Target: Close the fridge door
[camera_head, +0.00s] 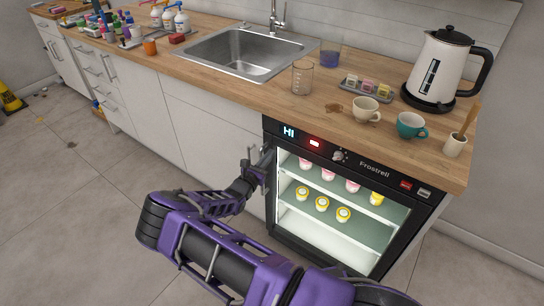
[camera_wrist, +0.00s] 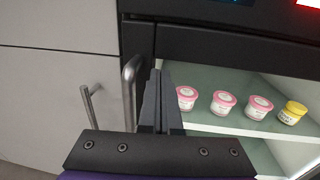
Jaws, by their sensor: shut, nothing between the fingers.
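The black under-counter fridge (camera_head: 358,163), marked Frostrell, has a lit interior with shelves. Its door shows as a dark frame (camera_wrist: 138,42) with an upright metal handle (camera_wrist: 130,72) on the left side. I cannot tell whether the door stands slightly ajar or flush. My gripper (camera_head: 253,164) is shut and empty, at the fridge's upper left side by the handle. In the wrist view its fingers (camera_wrist: 158,85) lie together just right of the handle, in front of the dark frame. Contact with the door cannot be made out.
Pink-lidded jars (camera_wrist: 223,102) and yellow-lidded jars (camera_head: 322,204) stand on the fridge shelves. White cabinets (camera_head: 205,140) with a bar handle (camera_wrist: 90,103) adjoin on the left. The wooden counter (camera_head: 300,112) above holds a kettle (camera_head: 440,65) and cups. The floor in front is clear.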

